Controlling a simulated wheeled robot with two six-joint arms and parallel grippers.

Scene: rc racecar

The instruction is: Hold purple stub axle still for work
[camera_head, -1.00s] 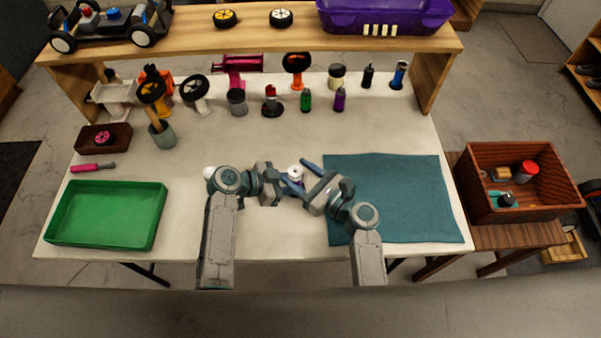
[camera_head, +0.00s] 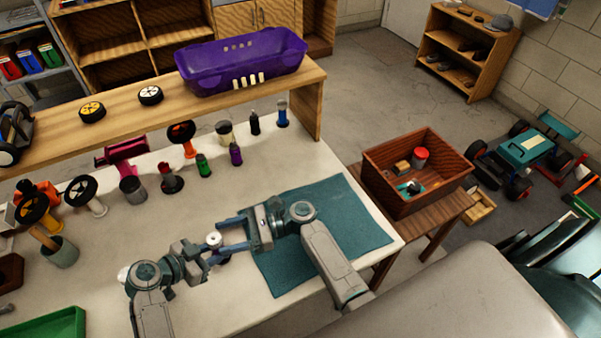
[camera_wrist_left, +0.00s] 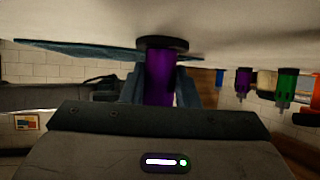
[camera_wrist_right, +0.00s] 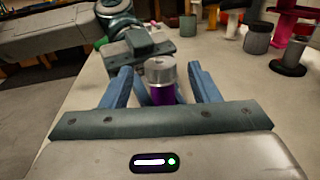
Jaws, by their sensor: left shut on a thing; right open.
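The purple stub axle (camera_wrist_left: 160,78) stands between the fingers of my left gripper (camera_wrist_left: 160,90), which is shut on it. Its wide dark flange shows at the table surface in the left wrist view. Its silver top (camera_head: 214,240) shows in the head view, near the front edge of the table. My right gripper (camera_head: 225,236) is open, with its fingers reaching around the axle from the right. In the right wrist view the axle's silver top and purple body (camera_wrist_right: 160,80) sit between the spread fingers, with gaps on both sides. The left fingers are partly hidden.
A teal mat (camera_head: 345,225) lies right of the axle. Several coloured parts, including another purple one (camera_head: 236,154), stand behind. A green tray (camera_head: 50,326) is at front left. A wooden crate (camera_head: 425,190) stands on a side table at right. A shelf (camera_head: 120,103) spans the back.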

